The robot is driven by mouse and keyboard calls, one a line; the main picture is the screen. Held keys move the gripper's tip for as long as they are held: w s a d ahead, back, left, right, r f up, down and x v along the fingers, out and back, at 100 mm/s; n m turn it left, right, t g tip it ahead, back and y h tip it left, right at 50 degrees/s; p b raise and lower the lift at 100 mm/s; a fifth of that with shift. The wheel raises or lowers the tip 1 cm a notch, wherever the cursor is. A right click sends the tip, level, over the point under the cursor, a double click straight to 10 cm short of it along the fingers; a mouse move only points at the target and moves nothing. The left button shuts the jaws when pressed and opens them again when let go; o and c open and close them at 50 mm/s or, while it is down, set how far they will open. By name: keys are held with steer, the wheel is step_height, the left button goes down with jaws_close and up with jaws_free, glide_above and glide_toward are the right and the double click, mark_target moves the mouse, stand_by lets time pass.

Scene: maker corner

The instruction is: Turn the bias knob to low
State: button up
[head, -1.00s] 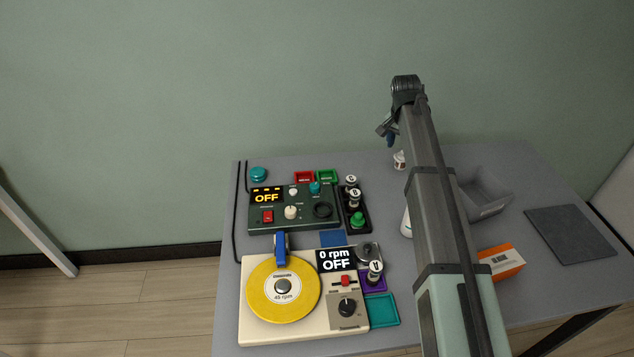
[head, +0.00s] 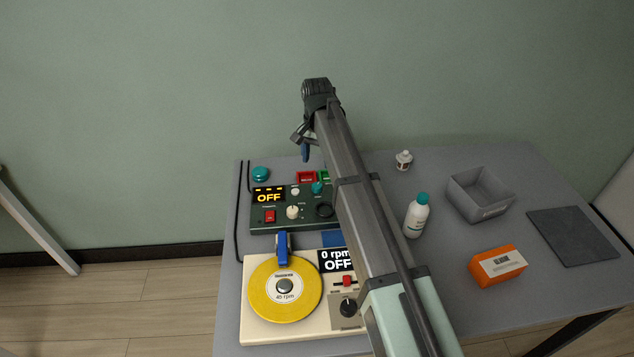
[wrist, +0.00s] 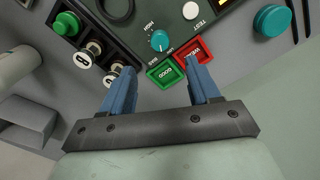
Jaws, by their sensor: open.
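The bias knob (head: 317,188) is a small teal dial at the upper right of the dark green panel (head: 284,224), partly beside my arm. It also shows in the wrist view (wrist: 159,40), upside down, with HIGH and BIAS printed around it. Its exact pointer direction is too small to tell. My gripper (wrist: 160,78) is open and empty, its blue fingers apart, with the knob ahead of and between them in the picture, not touched. In the head view, a blue finger of my gripper (head: 305,151) shows above the back of the table.
Red (wrist: 191,49) and green (wrist: 165,73) trays sit just behind the knob. Tubes (wrist: 92,50) and a green button (wrist: 66,24) stand beside the panel. A turntable (head: 284,289), bottle (head: 416,216), grey bin (head: 480,192) and orange box (head: 497,267) share the table.

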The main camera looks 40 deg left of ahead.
mark_target(317, 185)
step_height(317, 185, down, 10)
stand_by(0.5)
steer(key=shift+c, duration=0.2)
steer(key=c, duration=1)
steer(key=shift+n, duration=2.9)
